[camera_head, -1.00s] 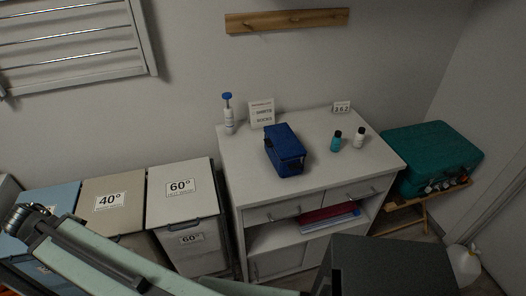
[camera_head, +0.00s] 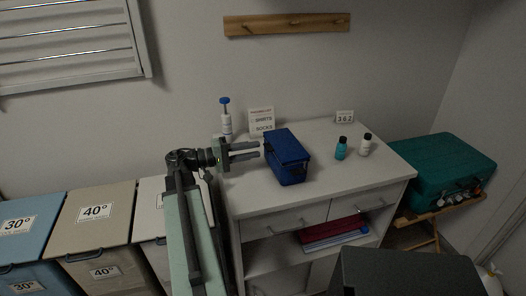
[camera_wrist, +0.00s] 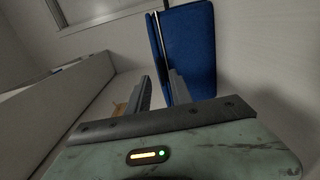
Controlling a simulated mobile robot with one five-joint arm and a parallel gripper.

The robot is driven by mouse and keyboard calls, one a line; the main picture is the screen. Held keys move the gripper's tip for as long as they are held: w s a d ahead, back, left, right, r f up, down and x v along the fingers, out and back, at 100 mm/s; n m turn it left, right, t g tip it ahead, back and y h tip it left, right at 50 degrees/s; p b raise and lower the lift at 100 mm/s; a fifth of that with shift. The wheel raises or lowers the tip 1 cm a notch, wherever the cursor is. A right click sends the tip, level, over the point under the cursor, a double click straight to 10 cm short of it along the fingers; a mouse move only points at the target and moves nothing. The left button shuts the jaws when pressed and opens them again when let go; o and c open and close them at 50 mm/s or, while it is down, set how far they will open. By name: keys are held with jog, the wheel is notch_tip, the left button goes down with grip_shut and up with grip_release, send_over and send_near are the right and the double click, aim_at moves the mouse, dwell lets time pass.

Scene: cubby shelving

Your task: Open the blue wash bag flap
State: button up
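The blue wash bag (camera_head: 287,157) sits on the white cabinet top, near the middle, with its flap down over the top. My gripper (camera_head: 260,150) is just left of the bag, pointing right at its left side, with its two fingers apart. In the wrist view the blue bag (camera_wrist: 190,52) fills the upper middle, with a seam and a light strip along its left side. The fingers (camera_wrist: 160,88) show apart below it, and the right finger overlaps the bag in the picture. I cannot tell whether it touches.
A pump bottle (camera_head: 226,120) and a small sign (camera_head: 261,120) stand behind the bag. A teal bottle (camera_head: 341,148) and a white bottle (camera_head: 365,145) stand to its right. Laundry bins (camera_head: 95,225) line the left. A teal case (camera_head: 440,170) is at the right.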

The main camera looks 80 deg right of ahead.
aim_at(282, 144)
jog(key=x, duration=0.4)
jog(key=shift+s+d, duration=0.1)
jog(key=shift+s, duration=0.05)
grip_shut()
dwell(1.1)
